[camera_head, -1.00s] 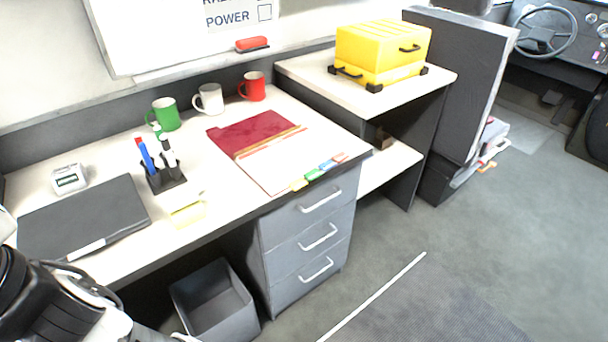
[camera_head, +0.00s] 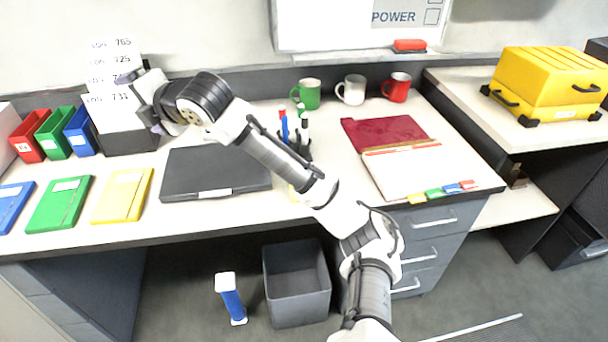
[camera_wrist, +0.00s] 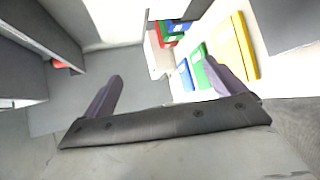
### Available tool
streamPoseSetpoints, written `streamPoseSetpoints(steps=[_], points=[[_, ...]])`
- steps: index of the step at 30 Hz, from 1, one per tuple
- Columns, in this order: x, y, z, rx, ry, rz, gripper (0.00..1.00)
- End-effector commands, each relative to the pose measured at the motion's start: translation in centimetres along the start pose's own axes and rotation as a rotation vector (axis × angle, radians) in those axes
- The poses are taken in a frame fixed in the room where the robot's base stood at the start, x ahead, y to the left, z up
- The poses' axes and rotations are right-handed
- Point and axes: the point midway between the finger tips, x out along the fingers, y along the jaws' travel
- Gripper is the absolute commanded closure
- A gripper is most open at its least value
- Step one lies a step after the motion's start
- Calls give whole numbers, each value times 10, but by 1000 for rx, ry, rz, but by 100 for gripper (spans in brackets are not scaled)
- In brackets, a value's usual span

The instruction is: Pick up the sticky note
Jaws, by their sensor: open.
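The sticky note (camera_head: 293,192) is a pale yellow pad on the desk, beside the pen holder. In the head view only a sliver of it shows, because my arm covers the rest. My gripper (camera_head: 140,102) is at the left of the desk, in front of the white card rack, well to the left of the sticky note. In the wrist view my gripper (camera_wrist: 165,86) has its two purple-grey fingers wide apart with nothing between them. The sticky note cannot be made out in the wrist view.
The pen holder (camera_head: 297,144) stands behind my forearm. A black laptop-like slab (camera_head: 215,172) lies between my gripper and the note. Colored folders (camera_head: 122,196) lie at left, and the card rack (camera_head: 112,70) stands behind them. A grey bin (camera_head: 297,290) is below the desk.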

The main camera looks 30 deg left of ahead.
Motion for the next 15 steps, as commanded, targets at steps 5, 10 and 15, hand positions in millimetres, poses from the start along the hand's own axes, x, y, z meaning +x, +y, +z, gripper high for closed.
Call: streamPoseSetpoints(steps=[5, 10, 15], points=[[-43, -100, 86, -297, 69, -560, 5], [-131, -161, 140, -443, 308, -946, 5], [-197, -181, 161, -478, 512, -1106, 5]])
